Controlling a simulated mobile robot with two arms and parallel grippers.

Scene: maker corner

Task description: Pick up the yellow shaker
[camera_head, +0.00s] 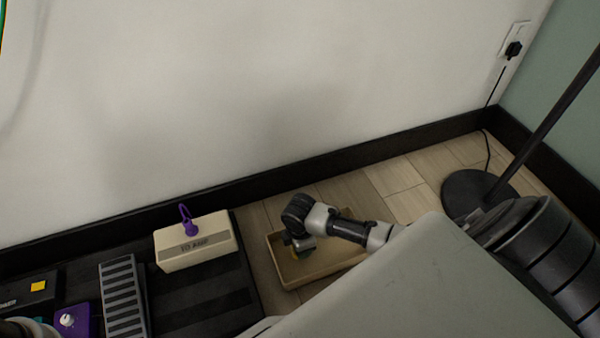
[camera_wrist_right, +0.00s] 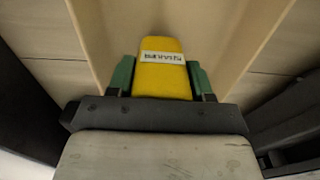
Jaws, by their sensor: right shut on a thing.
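The yellow shaker (camera_wrist_right: 162,80) with a white label stands out in the right wrist view, between the two green fingers of my right gripper (camera_wrist_right: 162,82). The fingers are shut on its sides. The tray's walls also show around the shaker in the right wrist view (camera_wrist_right: 230,30). I cannot tell whether the shaker touches the tray's bottom. My left gripper is not clearly in view.
A cream box (camera_head: 195,250) with a purple loop on top stands left of the tray, on a dark slatted platform (camera_head: 215,300). A grey ribbed pedal (camera_head: 122,295) and a purple box (camera_head: 77,322) are further left. A lamp base (camera_head: 478,188) stands at right. The wall is close behind.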

